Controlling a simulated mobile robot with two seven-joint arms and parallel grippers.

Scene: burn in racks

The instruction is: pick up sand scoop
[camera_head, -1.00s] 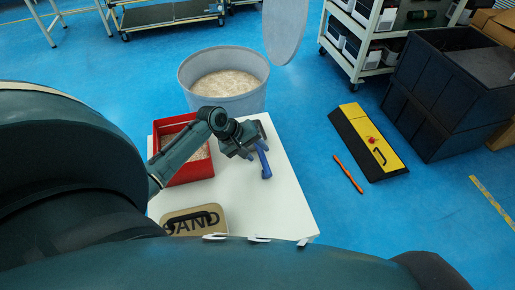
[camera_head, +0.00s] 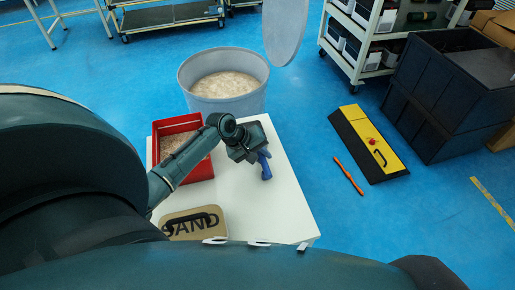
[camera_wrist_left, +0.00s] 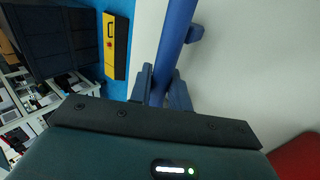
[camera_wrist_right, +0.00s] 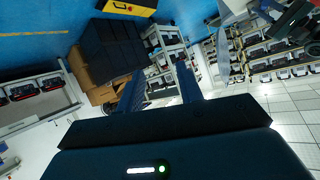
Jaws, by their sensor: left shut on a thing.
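The blue sand scoop (camera_head: 265,166) shows as a blue handle at the right side of the white table, below my left gripper (camera_head: 258,153) in the head view. In the left wrist view the blue handle (camera_wrist_left: 174,45) runs up from between the fingers of the left gripper (camera_wrist_left: 160,88), which are shut on it. The scoop's far end is not clear in either view. My right gripper (camera_wrist_right: 159,85) shows in the right wrist view with its fingers apart and nothing between them; it is out of the head view.
On the white table (camera_head: 285,215) are a red bin (camera_head: 203,172) of sandy material and a tan SAND sign (camera_head: 180,232). A grey drum (camera_head: 240,103) of sand stands behind. A yellow-black case (camera_head: 375,140), an orange bar (camera_head: 348,176) and dark crates (camera_head: 425,105) are at right.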

